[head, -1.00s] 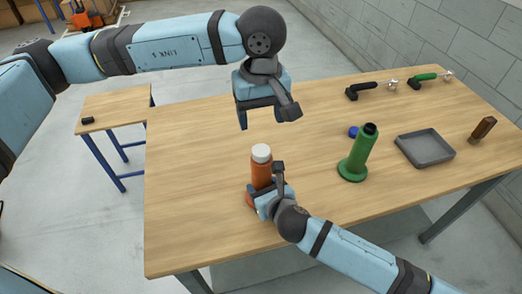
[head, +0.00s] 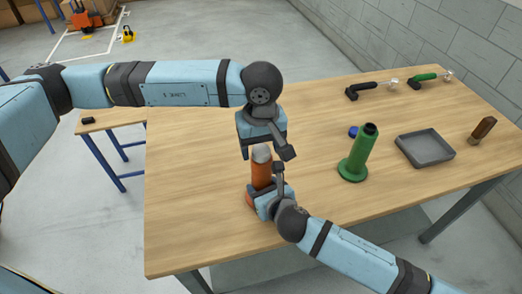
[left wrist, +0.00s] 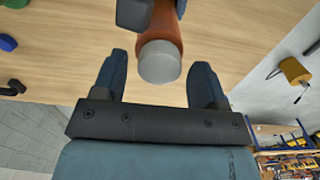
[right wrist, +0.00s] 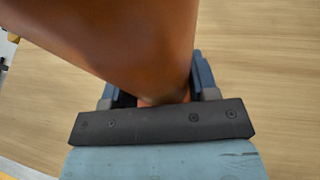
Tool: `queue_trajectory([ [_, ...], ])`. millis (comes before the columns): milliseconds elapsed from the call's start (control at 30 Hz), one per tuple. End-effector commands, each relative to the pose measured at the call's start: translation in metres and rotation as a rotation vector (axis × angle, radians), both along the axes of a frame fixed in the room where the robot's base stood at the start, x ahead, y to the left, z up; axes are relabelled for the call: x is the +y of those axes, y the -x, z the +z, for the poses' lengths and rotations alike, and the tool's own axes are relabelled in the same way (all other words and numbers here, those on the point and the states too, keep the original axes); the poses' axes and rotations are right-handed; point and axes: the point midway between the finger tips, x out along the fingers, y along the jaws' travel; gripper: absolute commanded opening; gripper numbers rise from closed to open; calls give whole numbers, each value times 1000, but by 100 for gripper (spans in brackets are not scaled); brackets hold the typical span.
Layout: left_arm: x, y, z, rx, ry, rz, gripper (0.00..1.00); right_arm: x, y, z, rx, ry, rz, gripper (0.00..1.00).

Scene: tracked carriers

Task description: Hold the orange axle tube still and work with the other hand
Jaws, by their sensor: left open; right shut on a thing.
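The orange axle tube (head: 261,176) stands upright on the table, with a white-grey cap (head: 261,153) on its top. My right gripper (head: 264,194) is shut on the tube low down; in the right wrist view the tube (right wrist: 140,45) fills the space between its fingers (right wrist: 155,90). My left gripper (head: 266,155) is open above the tube, pointing down. In the left wrist view the cap (left wrist: 159,62) lies between and just beyond the open fingers (left wrist: 163,80), with no finger seen touching it.
Right of the tube stand a green tube on a flange (head: 360,153), a blue cap (head: 353,131) and a grey tray (head: 425,147). A brown-handled tool (head: 482,130) and two handled tools, black (head: 368,90) and green (head: 427,79), lie farther off. The table's left side is clear.

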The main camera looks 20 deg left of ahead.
Motion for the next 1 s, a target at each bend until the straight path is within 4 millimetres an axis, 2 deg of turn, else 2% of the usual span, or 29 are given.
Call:
queue_trajectory([
  [67,0,0,0,0,0,0,66,0,-1,1,-2,-1,-1,26],
  [100,0,0,0,0,0,0,61,0,-1,1,-2,-1,-1,26],
  [233,0,0,0,0,0,0,32,0,-1,1,-2,-1,-1,26],
  [433,0,0,1,0,0,-8,29,0,-1,1,-2,-1,-1,26],
  [533,0,0,1,-1,-1,-83,29,0,-1,1,-2,-1,-1,26],
  [767,0,0,1,0,-1,-435,28,0,-1,1,-2,-1,-2,26],
  [833,0,0,1,0,-1,-544,25,0,-1,1,-1,-1,-2,25],
  [900,0,0,1,1,-1,-651,16,-1,-1,1,0,-1,-3,26],
  [1000,0,1,0,4,0,-774,10,-1,-2,1,1,-1,-5,25],
])
